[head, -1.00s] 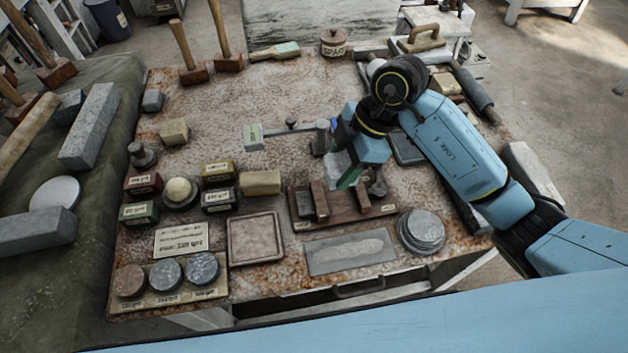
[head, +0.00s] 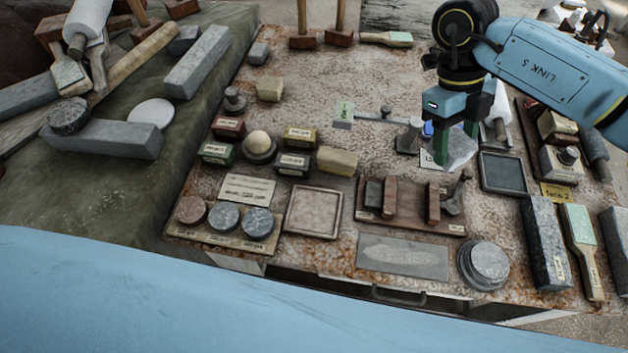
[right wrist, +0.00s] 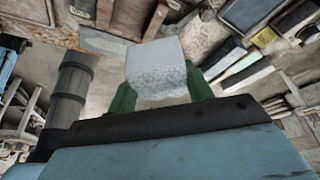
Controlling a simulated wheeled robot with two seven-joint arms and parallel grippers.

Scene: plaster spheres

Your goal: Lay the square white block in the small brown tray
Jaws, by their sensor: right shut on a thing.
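The square white block (head: 461,151) is pale and speckled, and sits between the green fingertips of my right gripper (head: 455,148). The gripper is shut on it and points downward above the right part of the table. The block also shows in the right wrist view (right wrist: 156,70), between both fingers. The small brown tray (head: 314,213) lies flat and empty at the front middle of the table, left of and nearer than the gripper. My left gripper is not in view.
A brown wooden rack (head: 400,220) with upright blocks stands between the gripper and the brown tray. A dark tray (head: 503,172) lies right of the gripper. Small labelled boxes, a yellowish block (head: 337,161) and a sign (head: 248,189) stand around the brown tray.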

